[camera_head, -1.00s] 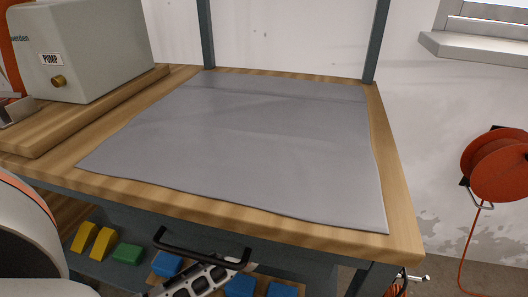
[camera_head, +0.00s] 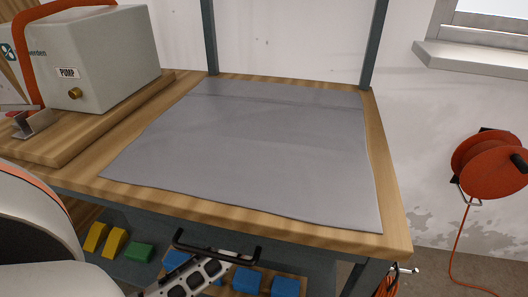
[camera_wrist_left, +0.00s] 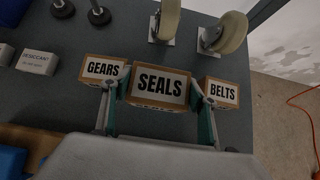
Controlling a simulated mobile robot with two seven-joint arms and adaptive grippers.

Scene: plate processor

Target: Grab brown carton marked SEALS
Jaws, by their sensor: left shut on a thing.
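The brown carton marked SEALS (camera_wrist_left: 160,86) is in the middle of the left wrist view, with its white label facing the camera. The teal-edged fingers of my left gripper (camera_wrist_left: 158,98) lie along its left and right sides, and the gripper is shut on it. A carton marked GEARS (camera_wrist_left: 103,69) stands close on the left, and a carton marked BELTS (camera_wrist_left: 221,93) close on the right. Both are partly covered by the fingers. The carton marked SEALS does not show in the head view. My right gripper is not in view.
Caster wheels (camera_wrist_left: 233,32) and a small white DESICCANT box (camera_wrist_left: 37,60) share the dark shelf. In the head view, a grey mat (camera_head: 260,150) lies bare on the wooden bench beside a pump (camera_head: 100,60). Blue blocks (camera_head: 285,287) lie below the bench.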

